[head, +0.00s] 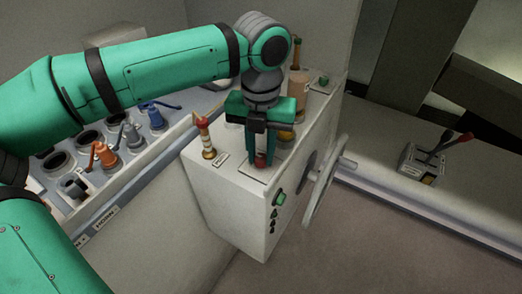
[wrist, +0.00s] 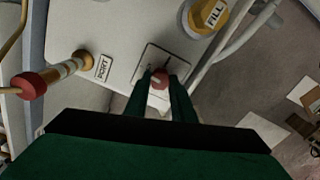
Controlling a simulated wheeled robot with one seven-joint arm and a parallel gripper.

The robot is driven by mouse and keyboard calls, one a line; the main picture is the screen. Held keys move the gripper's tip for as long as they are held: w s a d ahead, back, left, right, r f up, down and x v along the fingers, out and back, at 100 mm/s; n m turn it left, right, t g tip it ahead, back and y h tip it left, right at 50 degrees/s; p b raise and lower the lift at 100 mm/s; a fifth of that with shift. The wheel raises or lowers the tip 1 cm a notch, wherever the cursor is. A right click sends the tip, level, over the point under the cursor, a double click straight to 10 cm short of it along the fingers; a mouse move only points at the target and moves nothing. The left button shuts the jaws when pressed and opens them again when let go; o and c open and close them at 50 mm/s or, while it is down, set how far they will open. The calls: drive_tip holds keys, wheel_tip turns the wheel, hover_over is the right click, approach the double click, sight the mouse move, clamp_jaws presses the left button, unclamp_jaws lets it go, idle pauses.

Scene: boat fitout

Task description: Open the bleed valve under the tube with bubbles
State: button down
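My gripper (head: 262,160) points down over the top of the pale console and is open. Its two fingers stand on either side of a small red knob (wrist: 159,79), close to it; I cannot see clear contact. The knob rises from a light plate (wrist: 172,62) with a dark line on it. A thin tube with a red cap (head: 202,120) stands to the left, beside a PORT label (wrist: 103,68); it also shows in the wrist view (wrist: 62,72). Bubbles cannot be made out in it. No other bleed valve is clearly visible; my gripper hides part of the console top.
A yellow FILL cap (wrist: 205,16) sits behind the knob. A brown cylinder (head: 297,85) stands at the console's back. A steering wheel (head: 326,182) juts from the right side. Orange (head: 104,156) and blue (head: 153,115) valve handles line the left shelf. A lever box (head: 420,160) is far right.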

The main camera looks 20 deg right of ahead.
sight(261, 157)
drive_tip(key=shift+m, duration=0.4)
drive_tip(key=m, duration=1.6)
idle(0.8)
drive_tip(key=c, duration=1.5)
unclamp_jaws()
wheel_tip(261, 157, up, 11)
drive_tip(key=shift+f, duration=0.1)
